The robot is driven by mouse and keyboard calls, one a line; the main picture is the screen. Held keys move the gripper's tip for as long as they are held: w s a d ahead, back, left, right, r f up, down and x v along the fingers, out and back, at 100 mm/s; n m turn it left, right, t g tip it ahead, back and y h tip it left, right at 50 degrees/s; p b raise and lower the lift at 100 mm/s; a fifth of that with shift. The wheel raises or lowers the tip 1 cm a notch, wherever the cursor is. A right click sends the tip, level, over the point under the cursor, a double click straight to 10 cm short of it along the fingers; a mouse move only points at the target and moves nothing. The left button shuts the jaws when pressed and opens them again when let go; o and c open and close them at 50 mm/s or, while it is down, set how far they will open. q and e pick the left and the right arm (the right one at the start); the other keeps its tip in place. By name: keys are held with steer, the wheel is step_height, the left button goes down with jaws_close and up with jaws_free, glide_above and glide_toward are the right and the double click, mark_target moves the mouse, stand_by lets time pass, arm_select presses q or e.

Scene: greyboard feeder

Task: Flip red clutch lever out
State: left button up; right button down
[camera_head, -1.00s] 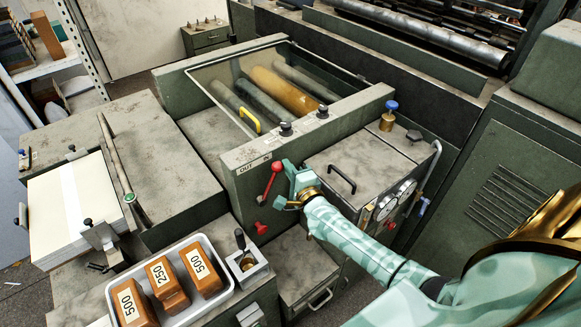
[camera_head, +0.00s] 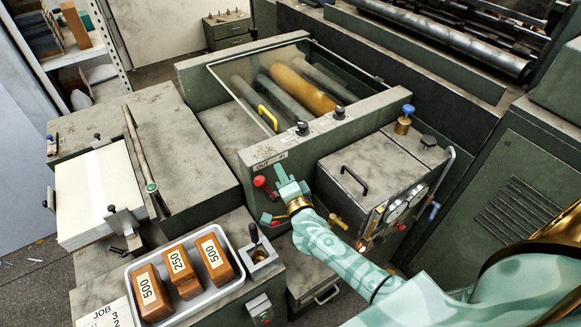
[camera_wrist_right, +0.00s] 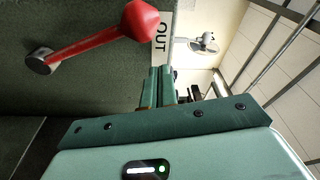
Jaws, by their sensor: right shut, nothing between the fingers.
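The red clutch lever (camera_head: 259,181) is on the green front panel, its knob below the OUT end of the OUT/IN label (camera_head: 270,160). In the right wrist view, the red lever (camera_wrist_right: 95,40) runs from a round metal pivot (camera_wrist_right: 40,62) to a knob beside the word OUT (camera_wrist_right: 163,32). My right gripper (camera_head: 281,174) is shut and empty, just right of the knob in the head view. In the right wrist view, the closed fingers (camera_wrist_right: 160,75) appear a little apart from the knob. My left gripper is not in view.
A white tray (camera_head: 133,288) of numbered brown blocks sits at the front left. A small black-handled lever (camera_head: 254,236) stands beside it. A box with a black handle (camera_head: 354,181) and gauges (camera_head: 397,208) is right of my gripper. A paper stack (camera_head: 75,205) lies at left.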

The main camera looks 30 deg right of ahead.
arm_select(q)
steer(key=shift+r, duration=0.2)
arm_select(e)
steer(key=shift+s+a, duration=0.1)
steer(key=shift+a, duration=0.85)
